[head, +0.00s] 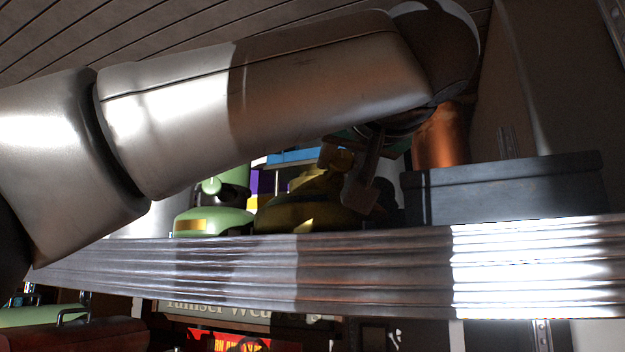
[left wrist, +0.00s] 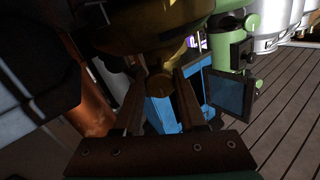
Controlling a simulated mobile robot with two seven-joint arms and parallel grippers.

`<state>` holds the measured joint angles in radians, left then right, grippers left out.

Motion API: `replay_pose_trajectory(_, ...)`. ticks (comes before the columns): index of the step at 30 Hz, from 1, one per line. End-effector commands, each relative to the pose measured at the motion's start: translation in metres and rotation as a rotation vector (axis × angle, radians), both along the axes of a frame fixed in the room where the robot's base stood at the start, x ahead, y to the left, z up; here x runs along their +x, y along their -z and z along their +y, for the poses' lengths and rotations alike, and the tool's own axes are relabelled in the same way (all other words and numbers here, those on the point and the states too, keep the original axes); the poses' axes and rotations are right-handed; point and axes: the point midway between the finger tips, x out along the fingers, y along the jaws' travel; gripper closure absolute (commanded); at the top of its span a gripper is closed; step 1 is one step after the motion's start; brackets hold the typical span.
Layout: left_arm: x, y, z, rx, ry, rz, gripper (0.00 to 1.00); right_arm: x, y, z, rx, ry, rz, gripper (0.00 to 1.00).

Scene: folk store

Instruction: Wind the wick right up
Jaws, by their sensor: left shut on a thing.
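A brass lamp (head: 300,208) stands on the shelf, partly hidden behind my left arm and gripper. In the left wrist view its rounded brass body (left wrist: 150,30) fills the top, and a small round brass knob (left wrist: 160,86) sticks out towards the camera. My left gripper (head: 346,178) reaches down from above at the lamp's right side. In the left wrist view the fingers of my left gripper (left wrist: 159,92) are on either side of the knob and shut on it. The wick itself cannot be made out. My right gripper is not in view.
A green lantern (head: 205,222) stands left of the lamp. A dark grey box (head: 510,190) and a copper cylinder (head: 440,138) are to the right. A blue object (left wrist: 162,115) lies beyond the fingers. The ribbed wooden shelf edge (head: 350,275) runs across the front.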

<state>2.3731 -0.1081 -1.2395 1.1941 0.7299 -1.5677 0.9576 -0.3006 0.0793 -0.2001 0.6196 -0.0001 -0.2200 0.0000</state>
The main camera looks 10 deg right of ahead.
Motion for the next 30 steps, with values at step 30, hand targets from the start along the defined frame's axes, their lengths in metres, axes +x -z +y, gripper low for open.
replay_pose_trajectory(30, 0.0010, 0.0009, 0.0004, 0.200, 0.000, -0.004, 1.00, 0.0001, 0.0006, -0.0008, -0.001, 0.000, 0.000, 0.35)
